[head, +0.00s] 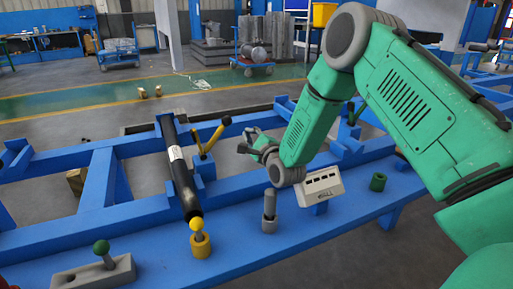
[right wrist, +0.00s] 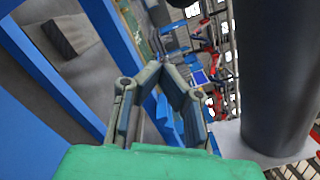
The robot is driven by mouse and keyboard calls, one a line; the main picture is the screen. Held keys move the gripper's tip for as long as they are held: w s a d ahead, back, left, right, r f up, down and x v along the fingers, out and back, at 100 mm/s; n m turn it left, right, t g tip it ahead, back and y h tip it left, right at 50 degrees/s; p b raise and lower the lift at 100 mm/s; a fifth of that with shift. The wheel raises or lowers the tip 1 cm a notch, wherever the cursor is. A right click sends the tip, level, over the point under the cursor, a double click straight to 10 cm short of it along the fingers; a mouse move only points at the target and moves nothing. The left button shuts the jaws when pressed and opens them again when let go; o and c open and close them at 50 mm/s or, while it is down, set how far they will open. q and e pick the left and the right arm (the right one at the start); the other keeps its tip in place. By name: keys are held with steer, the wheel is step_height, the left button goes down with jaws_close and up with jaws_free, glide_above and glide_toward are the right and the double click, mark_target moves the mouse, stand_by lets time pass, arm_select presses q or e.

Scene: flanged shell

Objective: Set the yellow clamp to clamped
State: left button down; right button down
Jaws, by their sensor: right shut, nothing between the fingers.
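The yellow clamp (head: 205,141) stands on a blue block of the frame in the head view. Its yellow arms form a V, and the longer one slants up to the right to a dark knob. My right gripper (head: 243,147) is just right of the clamp, apart from it in the picture; the gap in depth is hard to judge. Its fingertips meet with nothing between them in the right wrist view (right wrist: 166,66). I cannot make out the clamp in the right wrist view. My left gripper is not in view.
A black tube (head: 178,167) with a white label lies left of the clamp. Along the blue frame (head: 340,215) stand a yellow-knobbed pin (head: 200,243), a grey cylinder (head: 269,211), a green ring (head: 378,182) and a green-knobbed lever (head: 102,252). A dark cylinder (right wrist: 275,75) fills the wrist view's right side.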

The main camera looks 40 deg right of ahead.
steer(key=a, duration=0.1)
steer(key=w+a+r, duration=0.1)
steer(key=a+r, duration=0.1)
steer(key=shift+w+a+r+b, duration=0.2)
steer(key=shift+w+a+b, duration=0.05)
steer(key=shift+w+b, duration=0.1)
steer(key=shift+d, duration=0.15)
steer(key=shift+a+r+n+p, duration=0.4)
steer(key=shift+n+p, duration=0.05)
steer(key=shift+n, duration=0.05)
steer(key=w+a+r+n+p, duration=0.1)
steer(key=w+a+n+p, duration=0.1)
steer(key=a+n+p, duration=0.2)
steer(key=w+a+r+n+g+p, duration=0.1)
steer(key=a+n+p, duration=0.3)
steer(key=a+n, duration=0.6)
steer(key=w+a+r, duration=0.1)
steer(key=a, duration=0.1)
steer(key=shift+a, duration=0.3)
steer(key=shift+s+a+f, duration=0.1)
steer(key=shift+f, duration=0.05)
